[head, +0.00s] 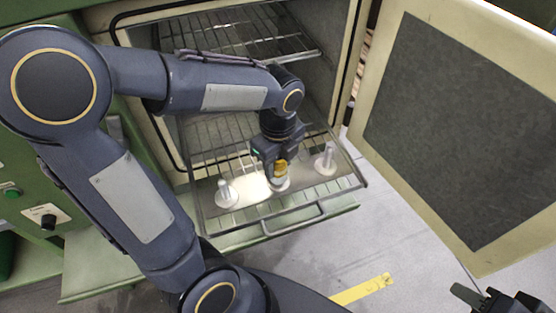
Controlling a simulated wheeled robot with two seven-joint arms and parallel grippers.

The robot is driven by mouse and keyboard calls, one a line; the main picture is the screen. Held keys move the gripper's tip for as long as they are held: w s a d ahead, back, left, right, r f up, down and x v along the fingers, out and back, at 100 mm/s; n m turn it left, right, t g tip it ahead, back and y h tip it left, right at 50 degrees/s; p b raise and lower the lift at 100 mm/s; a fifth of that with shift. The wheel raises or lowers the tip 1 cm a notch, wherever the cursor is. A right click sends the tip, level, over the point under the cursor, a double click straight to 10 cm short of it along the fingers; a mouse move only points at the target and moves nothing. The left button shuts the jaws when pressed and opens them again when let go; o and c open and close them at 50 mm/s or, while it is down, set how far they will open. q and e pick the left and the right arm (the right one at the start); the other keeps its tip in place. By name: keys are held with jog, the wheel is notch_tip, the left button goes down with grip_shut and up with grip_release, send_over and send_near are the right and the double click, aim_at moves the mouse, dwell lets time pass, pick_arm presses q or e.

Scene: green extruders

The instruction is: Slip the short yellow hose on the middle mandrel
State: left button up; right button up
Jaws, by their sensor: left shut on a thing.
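The short yellow hose (281,166) is between the fingers of my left gripper (279,168), which is shut on it and points down. The hose is directly at the middle mandrel, whose pale round base (280,185) shows just below. I cannot tell whether the hose is around the mandrel or just above it, since the gripper hides the post. A left mandrel (225,193) and a right mandrel (325,162) stand bare on the same plate. My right gripper (495,300) is at the bottom right corner, cut off by the edge, apart from everything, with its fingers spread.
The mandrels stand on a pulled-out wire rack (322,208) in front of an open oven with a higher rack (240,40). The open oven door (470,120) fills the right side. Grey floor (400,240) below it is clear apart from yellow tape (362,290).

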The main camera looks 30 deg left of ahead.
pick_arm(q)
jog(key=shift+f+b, duration=0.3)
jog(key=shift+f, duration=0.25)
jog(key=o, duration=1.2)
notch_tip(320, 180, up, 8)
jog(key=shift+f+p, duration=0.1)
jog(key=shift+p, duration=0.35)
jog(key=s+n+t+h, duration=0.1)
jog(key=s+n+t, duration=0.1)
jog(key=s+n, duration=0.2)
jog(key=s+f+n+t+h, duration=0.1)
jog(key=s+n, duration=0.3)
jog(key=n, duration=0.7)
jog(key=s+d+n+t+h, duration=0.1)
jog(key=s+n+t, duration=0.1)
jog(key=n, duration=0.6)
jog(key=shift+s+f+t+h, duration=0.15)
jog(key=shift+s+h, duration=0.05)
jog(key=shift+s, duration=0.25)
jog(key=shift+s+f+t+h, duration=0.15)
jog(key=shift+s+h, duration=0.05)
jog(key=shift+s, duration=0.25)
